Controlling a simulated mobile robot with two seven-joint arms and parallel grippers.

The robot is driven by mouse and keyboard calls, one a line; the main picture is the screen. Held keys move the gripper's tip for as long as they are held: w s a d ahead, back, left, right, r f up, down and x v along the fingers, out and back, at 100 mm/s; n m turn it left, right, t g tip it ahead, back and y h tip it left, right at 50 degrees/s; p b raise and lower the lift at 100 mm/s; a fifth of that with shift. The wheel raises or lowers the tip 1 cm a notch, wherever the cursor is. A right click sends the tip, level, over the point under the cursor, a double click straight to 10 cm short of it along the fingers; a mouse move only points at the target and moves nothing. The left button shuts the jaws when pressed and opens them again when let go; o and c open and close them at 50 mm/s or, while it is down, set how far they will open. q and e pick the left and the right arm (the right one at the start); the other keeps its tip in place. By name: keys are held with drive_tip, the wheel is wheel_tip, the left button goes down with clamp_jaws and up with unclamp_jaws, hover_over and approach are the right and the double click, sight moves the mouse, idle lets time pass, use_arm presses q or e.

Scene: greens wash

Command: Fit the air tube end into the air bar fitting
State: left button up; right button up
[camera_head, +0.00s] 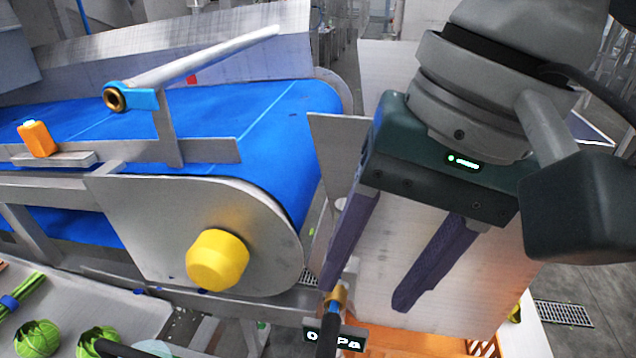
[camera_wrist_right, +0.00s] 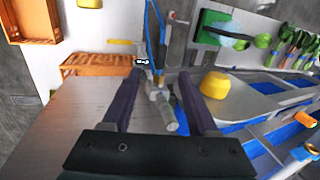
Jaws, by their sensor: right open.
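The air bar (camera_head: 205,60) is a pale metal tube above the blue belt. Its fitting (camera_head: 115,98), a dark opening with a brass ring, faces the near left on a blue bracket. My left gripper is not in view.
A yellow knob (camera_head: 217,260) sticks out of the conveyor's side plate. Green vegetables (camera_head: 38,338) lie in a tray at lower left. A pale metal panel (camera_head: 470,290) stands behind my right gripper.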

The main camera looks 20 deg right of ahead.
sight(330, 344)
drive_tip(key=p+x, duration=0.1)
drive_tip(key=x, duration=0.7)
drive_tip(key=shift+a+f, duration=0.15)
drive_tip(key=shift+f, duration=0.1)
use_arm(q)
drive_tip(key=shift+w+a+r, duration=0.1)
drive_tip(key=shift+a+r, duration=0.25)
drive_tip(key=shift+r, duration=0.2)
use_arm(e)
drive_tip(key=shift+w+a+f, duration=0.1)
drive_tip(key=shift+w+f, duration=0.05)
drive_tip(key=shift+f, duration=0.55)
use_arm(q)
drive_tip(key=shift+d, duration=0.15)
use_arm(e)
clamp_jaws()
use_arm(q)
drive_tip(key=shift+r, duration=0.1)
use_arm(e)
drive_tip(key=shift+r, duration=0.1)
use_arm(q)
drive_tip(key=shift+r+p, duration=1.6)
drive_tip(key=shift+p, duration=0.15)
use_arm(e)
drive_tip(key=shift+s+a, duration=0.65)
drive_tip(key=shift+s, duration=0.35)
drive_tip(key=shift+s+a, duration=0.65)
drive_tip(key=shift+s, duration=0.35)
